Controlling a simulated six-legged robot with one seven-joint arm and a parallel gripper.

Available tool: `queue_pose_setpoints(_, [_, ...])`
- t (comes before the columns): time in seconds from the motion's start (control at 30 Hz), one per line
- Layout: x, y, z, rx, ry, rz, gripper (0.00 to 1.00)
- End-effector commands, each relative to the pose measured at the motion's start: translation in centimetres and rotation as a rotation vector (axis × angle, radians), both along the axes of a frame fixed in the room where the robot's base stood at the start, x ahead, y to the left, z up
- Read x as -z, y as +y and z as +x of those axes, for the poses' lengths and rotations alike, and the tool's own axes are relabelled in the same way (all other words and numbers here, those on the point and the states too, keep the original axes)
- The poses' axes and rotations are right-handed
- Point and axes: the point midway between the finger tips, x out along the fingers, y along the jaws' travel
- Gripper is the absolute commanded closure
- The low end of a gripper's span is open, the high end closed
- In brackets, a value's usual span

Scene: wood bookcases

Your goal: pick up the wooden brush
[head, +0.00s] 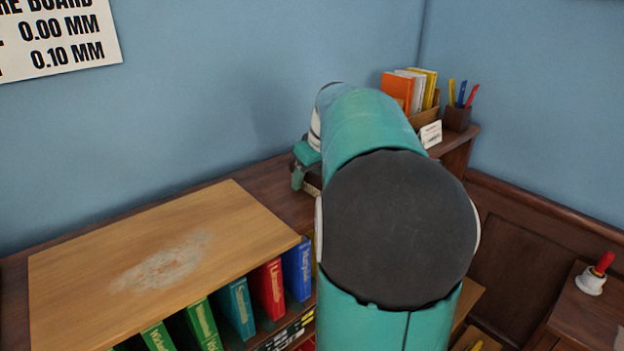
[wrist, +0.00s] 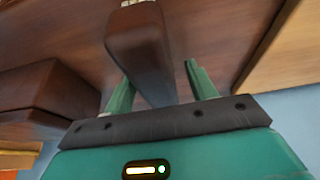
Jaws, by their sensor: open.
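A long dark brown wooden block, which looks like the wooden brush (wrist: 138,42), lies on the brown wood surface in the wrist view. A small pale part shows at its far end, cut off by the picture's edge. My gripper (wrist: 158,72) is open, with one green finger on each side of the block's near part. I cannot tell whether either finger touches it. In the head view my gripper (head: 301,175) is low over the bookcase top, partly behind my arm. The brush cannot be made out clearly there.
A pale board (head: 230,225) with a whitish smear covers the left of the bookcase top (head: 275,185). Colored binders (head: 268,285) stand below. A raised shelf at the right holds books (head: 398,88), a card (head: 431,134) and a pen cup (head: 457,118). A blue wall is behind.

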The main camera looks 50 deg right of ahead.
Motion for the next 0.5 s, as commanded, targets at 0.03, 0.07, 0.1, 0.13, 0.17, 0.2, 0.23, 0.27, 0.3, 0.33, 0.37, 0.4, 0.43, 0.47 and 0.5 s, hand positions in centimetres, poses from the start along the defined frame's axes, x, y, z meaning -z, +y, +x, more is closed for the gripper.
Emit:
queue_pose_setpoints(0.03, [-0.01,0.00,-0.02,0.000,0.000,0.000,0.44])
queue_pose_setpoints(0.07, [-0.01,0.00,-0.02,0.000,0.000,0.000,0.44])
queue_pose_setpoints(0.1, [-0.01,0.00,-0.02,0.000,0.000,0.000,0.44])
queue_pose_setpoints(0.13, [-0.01,0.01,-0.01,0.000,0.000,0.000,0.44])
queue_pose_setpoints(0.17, [0.02,0.01,-0.01,0.000,0.000,0.000,0.44])
queue_pose_setpoints(0.2, [0.05,0.01,-0.01,0.000,0.000,0.000,0.44])
queue_pose_setpoints(0.23, [0.08,0.02,-0.01,-0.001,0.000,0.000,0.44])
queue_pose_setpoints(0.27, [0.11,0.03,0.00,-0.001,0.000,0.000,0.44])
queue_pose_setpoints(0.3, [0.17,0.03,0.00,-0.001,0.000,0.000,0.44])
queue_pose_setpoints(0.33, [0.21,0.04,-0.01,-0.001,0.000,0.000,0.44])
queue_pose_setpoints(0.37, [0.26,0.04,0.00,-0.001,0.000,0.000,0.44])
queue_pose_setpoints(0.4, [0.31,0.04,0.00,-0.001,0.000,0.000,0.44])
queue_pose_setpoints(0.43, [0.35,0.05,0.01,-0.001,0.000,0.000,0.44])
queue_pose_setpoints(0.47, [0.39,0.04,0.00,-0.001,0.000,0.000,0.44])
queue_pose_setpoints(0.5, [0.43,0.04,0.00,-0.001,0.000,0.000,0.44])
